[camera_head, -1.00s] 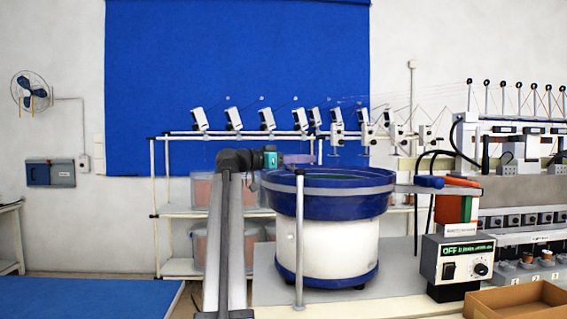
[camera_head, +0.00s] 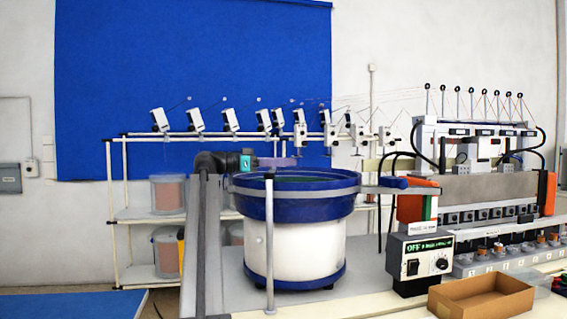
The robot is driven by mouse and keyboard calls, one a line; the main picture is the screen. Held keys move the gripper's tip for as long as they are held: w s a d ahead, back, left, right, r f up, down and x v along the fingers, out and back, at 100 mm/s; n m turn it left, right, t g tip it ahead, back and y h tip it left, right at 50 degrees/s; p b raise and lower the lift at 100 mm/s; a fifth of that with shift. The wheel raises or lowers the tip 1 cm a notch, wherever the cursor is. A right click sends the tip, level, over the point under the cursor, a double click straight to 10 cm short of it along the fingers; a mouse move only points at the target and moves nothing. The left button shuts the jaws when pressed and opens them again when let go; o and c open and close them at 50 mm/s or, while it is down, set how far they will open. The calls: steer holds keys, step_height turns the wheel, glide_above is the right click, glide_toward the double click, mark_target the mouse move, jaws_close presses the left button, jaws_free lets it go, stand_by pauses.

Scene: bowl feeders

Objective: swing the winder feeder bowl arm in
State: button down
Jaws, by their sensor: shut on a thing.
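The winder feeder bowl (camera_head: 297,205) is blue with a grey band and stands on a white drum (camera_head: 308,250). My gripper (camera_head: 276,162) is at the bowl's upper left, by its rim. It shows edge-on as a teal block with purple-grey fingers and is shut. The part between the fingers is too small to make out, and I cannot clearly tell the bowl arm from it. A thin grey post (camera_head: 270,250) stands upright in front of the bowl. A flat grey bar (camera_head: 385,189) runs from the bowl's right rim towards blue and orange ends.
A control box (camera_head: 420,262) reading OFF stands right of the bowl. An open cardboard box (camera_head: 482,298) lies at the front right. The winding machine (camera_head: 480,190) fills the right. Shelves with spools (camera_head: 167,192) stand behind my arm at left.

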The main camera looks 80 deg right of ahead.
steer(key=shift+w+r, duration=0.1)
steer(key=c, duration=1.5)
jaws_free()
steer(key=p+v, duration=0.1)
steer(key=v, duration=1.1)
steer(key=shift+a+r+p, duration=0.1)
steer(key=shift+p, duration=0.25)
steer(key=shift+v, duration=0.85)
